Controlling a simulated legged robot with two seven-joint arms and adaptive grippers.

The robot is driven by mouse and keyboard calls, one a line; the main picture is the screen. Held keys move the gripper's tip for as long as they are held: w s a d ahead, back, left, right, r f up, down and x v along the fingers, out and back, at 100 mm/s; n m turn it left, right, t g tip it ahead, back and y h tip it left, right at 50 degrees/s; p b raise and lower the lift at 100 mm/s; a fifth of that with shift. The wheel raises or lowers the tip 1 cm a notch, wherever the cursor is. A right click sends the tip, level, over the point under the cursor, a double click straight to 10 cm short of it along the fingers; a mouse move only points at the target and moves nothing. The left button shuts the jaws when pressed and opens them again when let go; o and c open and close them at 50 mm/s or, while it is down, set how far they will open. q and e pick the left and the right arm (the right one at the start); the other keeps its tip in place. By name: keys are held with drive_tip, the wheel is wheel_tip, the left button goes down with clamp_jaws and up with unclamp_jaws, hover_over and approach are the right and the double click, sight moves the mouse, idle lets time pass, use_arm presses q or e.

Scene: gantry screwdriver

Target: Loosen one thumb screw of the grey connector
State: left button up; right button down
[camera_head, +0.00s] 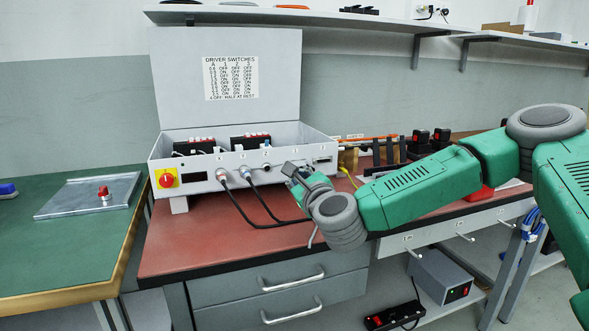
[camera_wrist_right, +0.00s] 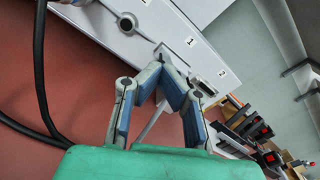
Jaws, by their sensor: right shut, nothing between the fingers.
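The grey connector is mostly hidden behind my right gripper on the front of the control box. In the right wrist view, a small grey part that seems to belong to the connector (camera_wrist_right: 203,86) shows just right of the fingers, below the label 2. A light grey cable (camera_wrist_right: 150,124) runs down between the finger links. In the head view my right gripper (camera_head: 291,170) is at the box's front right. My left gripper is not in view.
The control box (camera_head: 203,188) stands on the red bench top (camera_head: 190,240) with its lid up. Black cables (camera_head: 262,203) leave round plugs left of my gripper. A yellow-red switch (camera_head: 167,180) is at the box's left. Black holders (camera_head: 388,150) stand to the right. The front-left bench top is clear.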

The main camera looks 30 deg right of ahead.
drive_tip(key=n+p, duration=1.4)
drive_tip(key=n, duration=1.3)
drive_tip(key=c, duration=1.9)
unclamp_jaws()
drive_tip(key=shift+w+f, duration=0.1)
drive_tip(key=shift+w, duration=0.05)
